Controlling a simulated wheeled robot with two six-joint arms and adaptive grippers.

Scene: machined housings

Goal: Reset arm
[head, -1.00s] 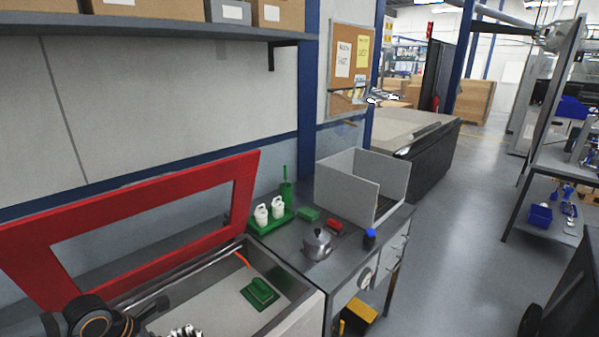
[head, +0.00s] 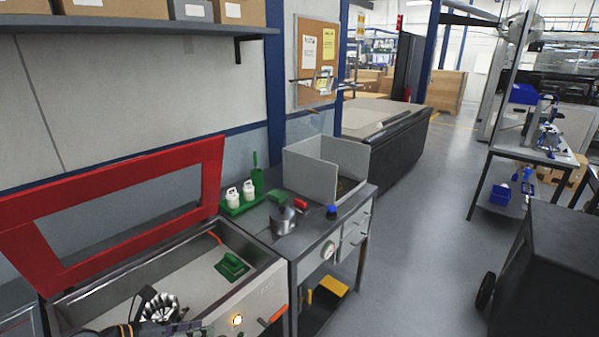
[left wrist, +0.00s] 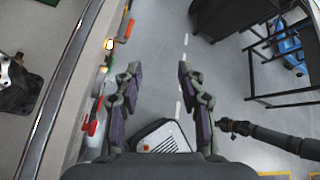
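My left gripper (left wrist: 159,90) is open in the left wrist view. Its two dark, purple-padded fingers stand apart with nothing between them. It is outside the basin's front wall, above the grey floor. In the head view only a dark part of my left arm (head: 190,328) shows at the bottom edge. A dark jointed arm, apparently my right one (left wrist: 275,137), comes in from the right in the left wrist view. Its end is too small to tell open from shut.
A black cart (head: 545,270) stands right; floor between is clear.

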